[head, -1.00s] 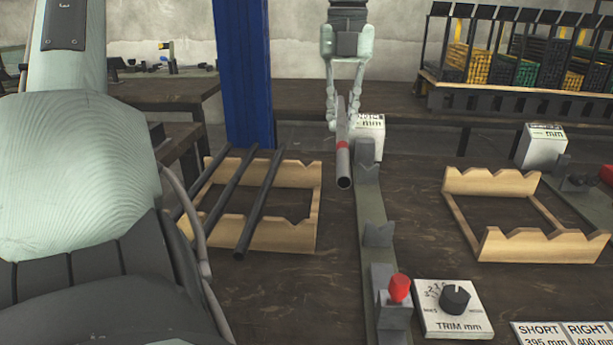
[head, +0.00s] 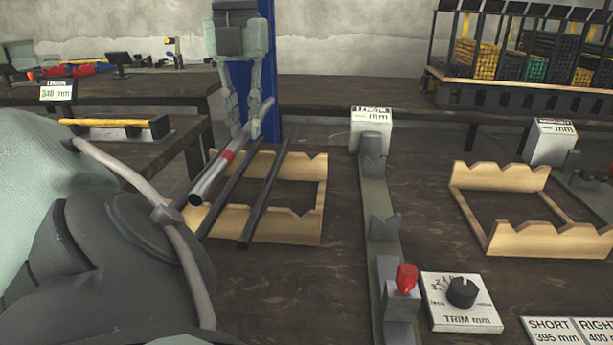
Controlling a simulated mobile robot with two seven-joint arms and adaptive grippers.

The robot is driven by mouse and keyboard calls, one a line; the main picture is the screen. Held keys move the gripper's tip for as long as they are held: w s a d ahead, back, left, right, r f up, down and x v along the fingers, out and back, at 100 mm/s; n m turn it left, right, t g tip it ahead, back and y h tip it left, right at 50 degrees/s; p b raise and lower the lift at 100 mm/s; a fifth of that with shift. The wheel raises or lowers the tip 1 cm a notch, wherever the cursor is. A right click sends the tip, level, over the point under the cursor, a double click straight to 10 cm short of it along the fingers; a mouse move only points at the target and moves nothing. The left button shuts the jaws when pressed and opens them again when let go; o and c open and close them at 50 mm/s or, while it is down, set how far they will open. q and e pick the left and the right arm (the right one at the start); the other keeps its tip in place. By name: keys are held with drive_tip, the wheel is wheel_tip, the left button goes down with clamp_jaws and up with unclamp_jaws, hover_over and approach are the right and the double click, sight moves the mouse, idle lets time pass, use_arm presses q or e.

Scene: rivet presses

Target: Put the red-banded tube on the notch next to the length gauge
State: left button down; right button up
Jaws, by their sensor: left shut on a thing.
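My left gripper (head: 246,132) is shut on the red-banded tube (head: 210,180), a grey tube with a red band. It holds the tube slanted over the left side of the left wooden rack (head: 283,231), the open near end toward me. Two dark tubes (head: 264,190) lie across that rack, to the right of the held tube. The rack's right-hand notches look empty. The length gauge is a green-grey rail (head: 376,260) with V-shaped supports and a white readout box (head: 371,131), right of the rack. Its supports hold nothing. My right gripper is not in view.
A second wooden rack (head: 545,240) stands empty at the right. A trim dial box (head: 460,302) and a red knob (head: 407,277) are at the front. A blue post (head: 268,85) rises behind the left rack. My own arm covers the lower left.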

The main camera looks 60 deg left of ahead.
use_arm(q)
drive_tip(key=shift+s+f, duration=0.1)
drive_tip(key=shift+s, duration=0.05)
drive_tip(key=shift+w+d+f, duration=0.1)
drive_tip(key=shift+w+f, duration=0.1)
drive_tip(key=shift+w, duration=0.05)
drive_tip(key=shift+w+d+f+p, duration=0.2)
drive_tip(key=shift+w+f+p, duration=0.2)
drive_tip(key=shift+w+f, duration=1.4)
drive_tip(key=shift+w+d+f+p, duration=0.2)
drive_tip(key=shift+w+f+p, duration=0.25)
drive_tip(key=shift+w+f, duration=1.35)
drive_tip(key=shift+w+d+f+p, duration=0.2)
drive_tip(key=shift+w+f+p, duration=0.2)
drive_tip(key=shift+w+f, duration=1.4)
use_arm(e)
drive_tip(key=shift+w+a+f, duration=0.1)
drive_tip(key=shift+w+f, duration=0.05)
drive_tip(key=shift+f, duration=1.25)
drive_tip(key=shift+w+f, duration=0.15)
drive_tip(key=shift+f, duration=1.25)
use_arm(q)
drive_tip(key=shift+f, duration=0.1)
drive_tip(key=c, duration=1.5)
unclamp_jaws()
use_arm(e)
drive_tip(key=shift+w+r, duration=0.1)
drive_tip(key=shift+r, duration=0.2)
